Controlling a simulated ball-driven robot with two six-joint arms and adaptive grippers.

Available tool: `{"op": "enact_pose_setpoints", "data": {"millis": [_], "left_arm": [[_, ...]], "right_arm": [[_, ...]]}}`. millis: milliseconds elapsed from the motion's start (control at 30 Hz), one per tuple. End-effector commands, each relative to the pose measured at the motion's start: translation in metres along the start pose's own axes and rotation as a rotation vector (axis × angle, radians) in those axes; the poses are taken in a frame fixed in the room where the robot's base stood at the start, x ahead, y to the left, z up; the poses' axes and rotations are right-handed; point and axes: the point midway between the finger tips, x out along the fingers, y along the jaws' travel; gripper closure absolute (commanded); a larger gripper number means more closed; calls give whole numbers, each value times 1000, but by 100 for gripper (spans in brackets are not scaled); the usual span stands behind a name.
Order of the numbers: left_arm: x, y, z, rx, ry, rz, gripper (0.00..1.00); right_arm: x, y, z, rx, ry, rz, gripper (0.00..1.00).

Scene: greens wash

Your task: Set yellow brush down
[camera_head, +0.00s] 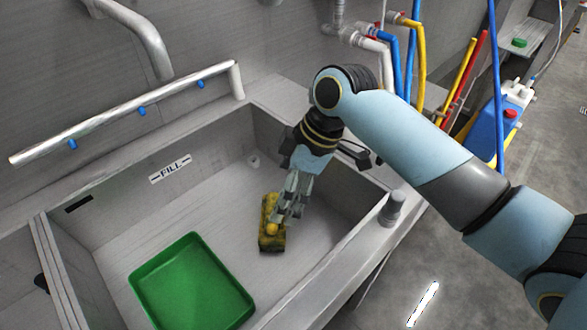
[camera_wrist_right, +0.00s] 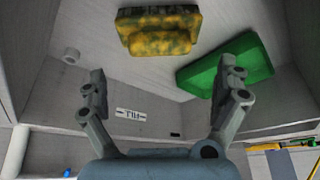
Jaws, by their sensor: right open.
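The yellow brush (camera_head: 271,241), mottled with dark patches, is on the floor of the grey sink (camera_head: 205,205). My right gripper (camera_head: 284,212) reaches down into the sink over it and hides part of it in the head view. In the right wrist view the brush (camera_wrist_right: 158,32) shows beyond my open fingers (camera_wrist_right: 163,75), with nothing between the fingertips. Whether a finger touches it I cannot tell. My left gripper is in neither view.
A green tray (camera_head: 192,284) lies in the sink to the left of the brush. The sink's right rim (camera_head: 345,270) carries a grey post (camera_head: 391,209). A pipe rail (camera_head: 130,110) runs along the back. Sink floor between the tray and the back wall is clear.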

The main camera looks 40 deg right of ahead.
Motion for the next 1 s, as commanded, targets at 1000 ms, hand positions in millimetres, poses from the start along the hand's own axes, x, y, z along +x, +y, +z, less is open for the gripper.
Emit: {"op": "enact_pose_setpoints", "data": {"millis": [1000], "left_arm": [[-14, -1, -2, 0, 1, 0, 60]], "right_arm": [[-59, 0, -5, 0, 1, 1, 0]]}}
